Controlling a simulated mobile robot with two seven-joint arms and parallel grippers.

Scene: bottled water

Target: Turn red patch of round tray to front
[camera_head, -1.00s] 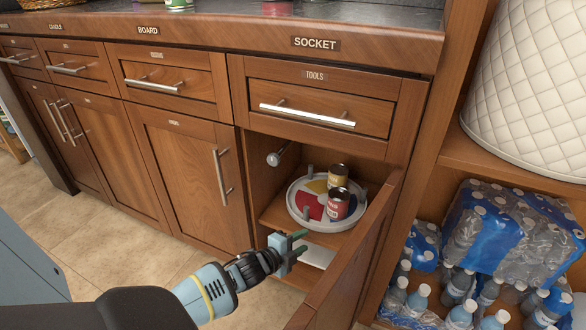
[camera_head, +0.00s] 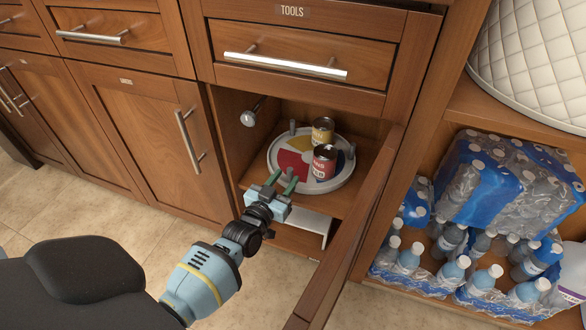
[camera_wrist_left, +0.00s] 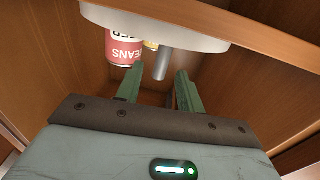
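The round tray (camera_head: 338,184) sits on the shelf inside the open cabinet, with grey posts on its rim. Its red patch (camera_head: 290,159) faces the front left, beside the red can. A red bean can (camera_head: 324,163) and a yellow can (camera_head: 323,131) stand on it. My left gripper (camera_head: 282,180) is at the tray's front-left rim, open. In the left wrist view, which is upside down, a grey post (camera_wrist_left: 163,64) shows between its parted fingers (camera_wrist_left: 158,88); I cannot tell whether they touch it. My right gripper is out of view.
The open cabinet door (camera_head: 362,225) stands right of my gripper. The cabinet's left frame and a closed door (camera_head: 150,140) are on the left. The tools drawer (camera_head: 300,55) is shut above. Packs of water bottles (camera_head: 470,250) fill the right compartment.

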